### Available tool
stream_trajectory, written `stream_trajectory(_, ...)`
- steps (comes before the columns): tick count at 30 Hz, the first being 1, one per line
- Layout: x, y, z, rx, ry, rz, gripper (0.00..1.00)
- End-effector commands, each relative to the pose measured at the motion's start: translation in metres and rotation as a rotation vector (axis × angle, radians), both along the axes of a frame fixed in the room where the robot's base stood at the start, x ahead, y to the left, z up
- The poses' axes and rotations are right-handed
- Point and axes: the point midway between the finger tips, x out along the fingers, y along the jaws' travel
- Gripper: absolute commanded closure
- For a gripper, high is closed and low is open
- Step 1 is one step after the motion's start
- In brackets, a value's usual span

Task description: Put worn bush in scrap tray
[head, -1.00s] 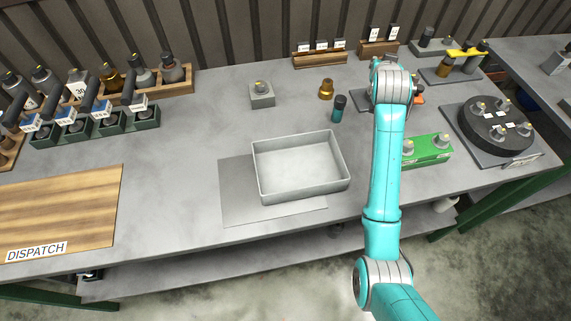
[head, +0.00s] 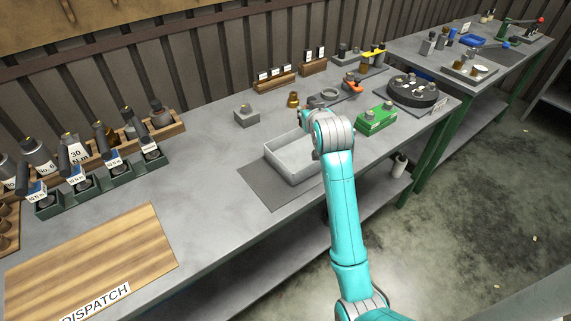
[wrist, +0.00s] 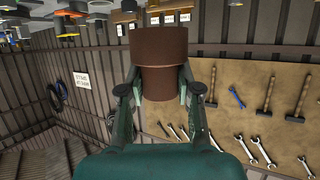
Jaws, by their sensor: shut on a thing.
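My gripper (wrist: 159,88) is shut on a brown, stepped cylindrical bush (wrist: 158,62), with a finger on each side of it in the wrist view. In the head view my arm's wrist covers the gripper and the held bush. An open, pale grey rectangular tray (head: 277,163) sits on a flat grey mat (head: 262,188) near the bench's front edge. No label shows on it. In the head view, my arm's wrist overlaps the tray's right end. I cannot tell how high the gripper is above it.
A brass bush (head: 293,99) and a grey block (head: 246,116) stand behind the tray. A green box (head: 376,119) and a round black fixture (head: 412,91) are to the right. The wooden dispatch board (head: 90,265) is at front left.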

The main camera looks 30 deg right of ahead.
Motion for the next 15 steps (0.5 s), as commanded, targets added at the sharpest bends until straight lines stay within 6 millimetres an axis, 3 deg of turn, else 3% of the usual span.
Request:
stream_trajectory(9,-0.001,-0.001,-0.051,0.001,0.002,-0.001,1.00)
stream_trajectory(15,-0.001,-0.001,-0.063,0.000,0.000,-0.001,1.00)
